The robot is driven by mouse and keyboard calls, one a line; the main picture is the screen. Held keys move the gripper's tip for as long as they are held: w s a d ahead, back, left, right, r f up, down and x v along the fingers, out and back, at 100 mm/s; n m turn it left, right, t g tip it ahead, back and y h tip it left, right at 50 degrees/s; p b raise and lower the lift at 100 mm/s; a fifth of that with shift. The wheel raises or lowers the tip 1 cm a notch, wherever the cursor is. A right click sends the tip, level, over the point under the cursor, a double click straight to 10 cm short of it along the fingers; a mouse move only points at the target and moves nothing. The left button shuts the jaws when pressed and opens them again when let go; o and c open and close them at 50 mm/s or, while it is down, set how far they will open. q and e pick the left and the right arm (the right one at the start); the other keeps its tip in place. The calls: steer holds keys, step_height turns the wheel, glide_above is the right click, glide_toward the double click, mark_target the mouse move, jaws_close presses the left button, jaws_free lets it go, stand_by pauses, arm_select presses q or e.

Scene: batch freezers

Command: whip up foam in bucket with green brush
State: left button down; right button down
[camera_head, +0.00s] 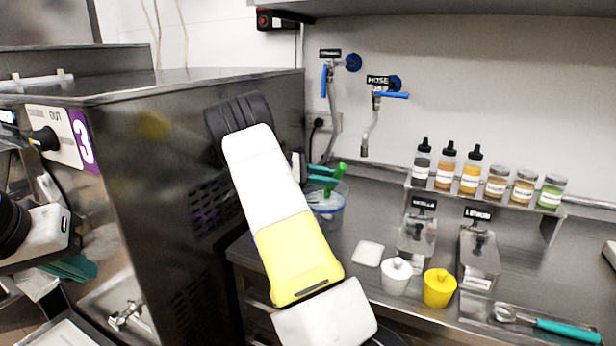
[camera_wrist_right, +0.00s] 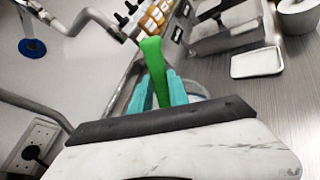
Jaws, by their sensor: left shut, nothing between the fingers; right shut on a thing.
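The green brush (camera_head: 336,180) stands tilted in the clear bucket (camera_head: 328,214) on the steel counter, with its handle above the rim. My right gripper (camera_head: 322,175) is shut on the brush handle; its teal fingers show beside the handle, partly hidden behind my arm. In the right wrist view the green brush (camera_wrist_right: 153,62) rises between the teal fingers (camera_wrist_right: 172,90), and a little of the bucket (camera_wrist_right: 195,98) shows behind them. The brush head and the bucket's contents are not clear. My left gripper (camera_head: 72,268) is shut and empty at the lower left.
A steel machine (camera_head: 150,170) marked 3 stands left of the bucket. Taps (camera_head: 372,120) hang on the wall behind. Right of the bucket are a white dish (camera_head: 368,253), a white pot (camera_head: 397,276), a yellow pot (camera_head: 439,288) and a shelf (camera_head: 480,200) with several bottles and jars.

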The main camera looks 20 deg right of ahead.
steer(key=shift+s+a, duration=0.35)
steer(key=s+r, duration=0.5)
steer(key=r, duration=0.3)
steer(key=shift+d, duration=0.45)
stand_by(0.4)
steer(key=shift+r, duration=0.1)
stand_by(0.6)
steer(key=shift+r, duration=2.45)
